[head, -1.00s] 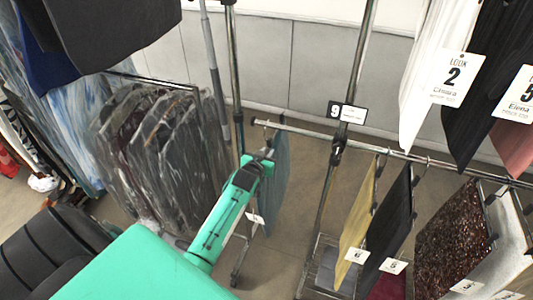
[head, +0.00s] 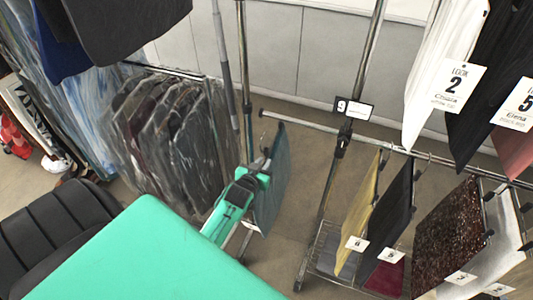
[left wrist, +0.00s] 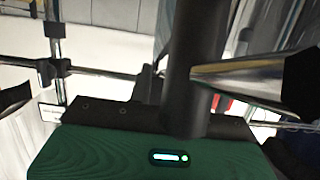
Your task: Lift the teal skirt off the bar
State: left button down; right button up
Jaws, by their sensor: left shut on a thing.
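The teal skirt (head: 271,195) hangs from its hanger near the middle of the head view, turned nearly edge-on. My left gripper (head: 263,167) is shut on the skirt's hanger near its top, with the skirt hanging down beside and below it. The hanger's hook (head: 263,140) shows above the gripper. It appears below the free left end of the bar (head: 290,122), with a gap between them in the picture. The exact depth between hook and bar is hard to tell. My right gripper is not in view.
A yellow skirt (head: 361,215), a dark skirt (head: 388,222) and a brown sequined skirt (head: 450,235) hang on the bar to the right. The rail's upright (head: 353,75) carries a number sign (head: 354,107). Bagged garments (head: 165,140) hang at the left.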

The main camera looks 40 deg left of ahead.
pick_arm(q)
jog(key=v, duration=0.1)
jog(key=p+v, duration=0.1)
jog(key=v, duration=0.1)
jog(key=f+v, duration=0.1)
jog(key=v, duration=0.1)
jog(key=shift+s+p, duration=0.15)
jog(key=shift+p, duration=0.2)
jog(key=s+d, duration=0.4)
jog(key=s, duration=1.2)
jog(key=s+d, duration=0.3)
jog(key=s, duration=1.2)
jog(key=shift+s+d, duration=0.4)
